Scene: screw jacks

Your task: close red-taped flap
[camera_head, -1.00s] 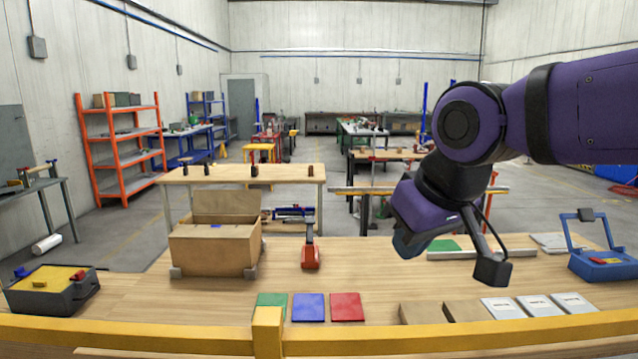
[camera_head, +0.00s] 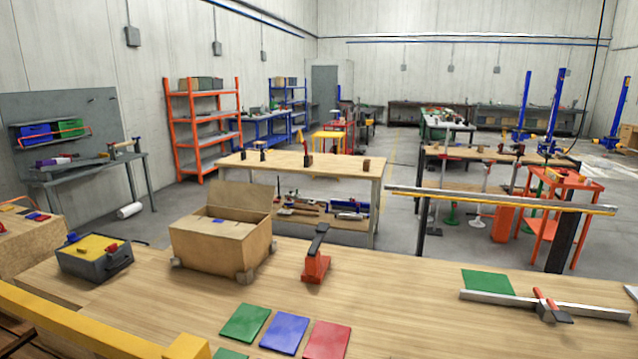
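A brown cardboard box (camera_head: 207,251) stands on the wooden bench, left of the middle. Its back flap (camera_head: 240,198) stands up and looks plain on the side facing me. Another flap lies over the top and carries a small blue mark (camera_head: 218,221), which looks like tape. I see no red tape on the box from here; the outer faces turned away are hidden. My gripper is not in view.
A red clamp-like tool (camera_head: 316,262) stands right of the box. A dark toolbox with a yellow top (camera_head: 95,258) is to its left. Green (camera_head: 245,322), blue (camera_head: 285,333) and red (camera_head: 327,340) mats lie in front.

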